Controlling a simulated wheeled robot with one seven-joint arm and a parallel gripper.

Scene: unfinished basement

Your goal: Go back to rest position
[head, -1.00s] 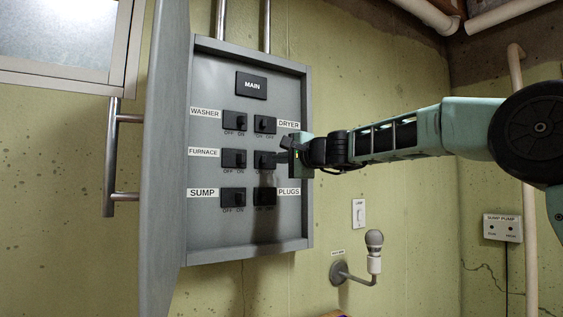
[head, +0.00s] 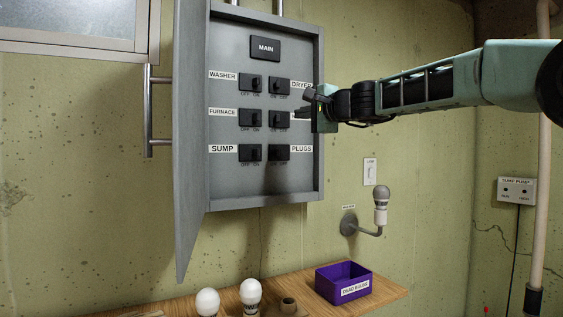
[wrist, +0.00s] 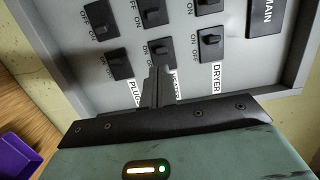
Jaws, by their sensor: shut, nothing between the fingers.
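My gripper (head: 300,108) is shut and empty, in front of the right edge of the open grey breaker panel (head: 265,185). In the head view its tips are beside the middle-right switch (head: 278,118) and cover that row's right label. In the wrist view the closed fingers (wrist: 156,88) point at the panel face, just below a switch (wrist: 160,53) between the DRYER and PLUGS ones. I cannot tell whether the tips touch it. My arm reaches in from the right, stretched out nearly level.
The panel door (head: 190,150) stands open at the left. Below, a wooden shelf (head: 392,293) holds white bulbs (head: 207,302) and a purple DEAD BULBS bin (head: 343,283). A lamp on a bent bracket (head: 381,205) and a switch (head: 370,172) are on the wall. A pipe (head: 541,170) stands at the right.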

